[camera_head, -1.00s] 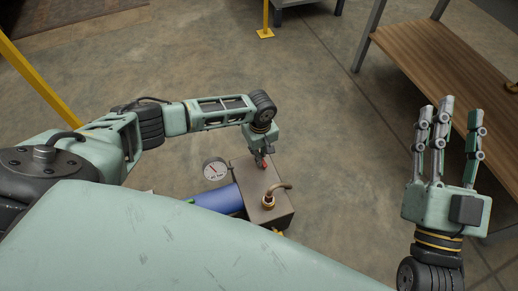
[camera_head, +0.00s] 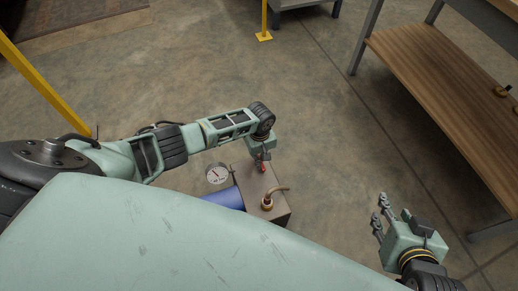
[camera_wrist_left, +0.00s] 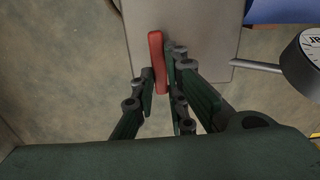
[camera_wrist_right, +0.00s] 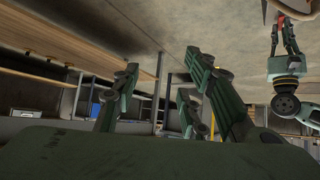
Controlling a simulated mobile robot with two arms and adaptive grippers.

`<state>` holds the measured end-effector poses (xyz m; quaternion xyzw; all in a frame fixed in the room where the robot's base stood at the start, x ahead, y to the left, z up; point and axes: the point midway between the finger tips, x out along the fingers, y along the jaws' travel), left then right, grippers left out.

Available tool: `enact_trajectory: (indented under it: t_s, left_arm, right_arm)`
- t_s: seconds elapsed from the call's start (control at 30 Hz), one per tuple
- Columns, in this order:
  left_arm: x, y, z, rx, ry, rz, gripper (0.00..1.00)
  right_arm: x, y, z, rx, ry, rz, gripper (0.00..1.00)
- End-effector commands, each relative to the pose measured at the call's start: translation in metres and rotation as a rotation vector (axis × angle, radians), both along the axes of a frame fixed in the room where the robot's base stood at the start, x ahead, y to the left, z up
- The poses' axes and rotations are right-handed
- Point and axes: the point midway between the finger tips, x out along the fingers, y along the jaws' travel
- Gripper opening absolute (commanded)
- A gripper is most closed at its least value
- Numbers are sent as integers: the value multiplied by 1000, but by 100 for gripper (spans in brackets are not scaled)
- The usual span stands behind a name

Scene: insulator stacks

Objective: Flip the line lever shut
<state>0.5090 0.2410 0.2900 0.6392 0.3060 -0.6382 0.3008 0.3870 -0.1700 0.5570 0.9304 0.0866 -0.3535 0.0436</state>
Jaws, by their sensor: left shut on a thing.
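The red line lever (camera_wrist_left: 157,60) lies on a grey box (camera_wrist_left: 205,20) in the left wrist view. My left gripper (camera_wrist_left: 160,80) has its fingers closed on both sides of the lever's near end. In the head view my left gripper (camera_head: 261,160) is over the box (camera_head: 280,206), and only a bit of the red lever (camera_head: 263,168) shows under it. My right gripper (camera_head: 380,216) hangs at the lower right, away from the box, with its fingers spread apart and nothing between them. Its fingers (camera_wrist_right: 160,95) also show empty in the right wrist view.
A round pressure gauge (camera_head: 217,173) and a blue cylinder (camera_head: 225,198) sit at the box's left. A brass fitting with a bent pipe (camera_head: 268,201) stands on the box. A wooden-shelved bench (camera_head: 440,95) is at the right. A yellow post (camera_head: 40,80) stands left. Floor between is clear.

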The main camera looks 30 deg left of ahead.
Motion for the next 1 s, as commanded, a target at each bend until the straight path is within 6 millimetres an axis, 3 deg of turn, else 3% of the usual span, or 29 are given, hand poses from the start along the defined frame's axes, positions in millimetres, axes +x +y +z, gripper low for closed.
enact_trajectory:
  t_s: [0.03, 0.3, 0.5, 0.87, 0.9, 1.0]
  left_arm:
    - [15, -4, 11, -12, -35, -2, 0]
    - [11, -5, 9, -12, -27, -37, 0]
    - [8, -7, 6, -14, -19, -56, 0]
    - [5, -8, 4, -16, -15, -63, 0]
    - [5, -8, 4, -17, -14, -63, 14]
    - [4, -8, 3, -16, -13, -63, 23]
  right_arm:
    - [-11, -4, -4, -13, 58, -4, 40]
    - [-74, -25, -33, -78, 362, -28, 40]
    - [-107, -34, -41, -105, 500, -39, 40]
    - [-112, -35, -43, -109, 523, -41, 40]
    - [-112, -35, -43, -109, 523, -41, 40]
    - [-112, -35, -43, -109, 523, -41, 40]
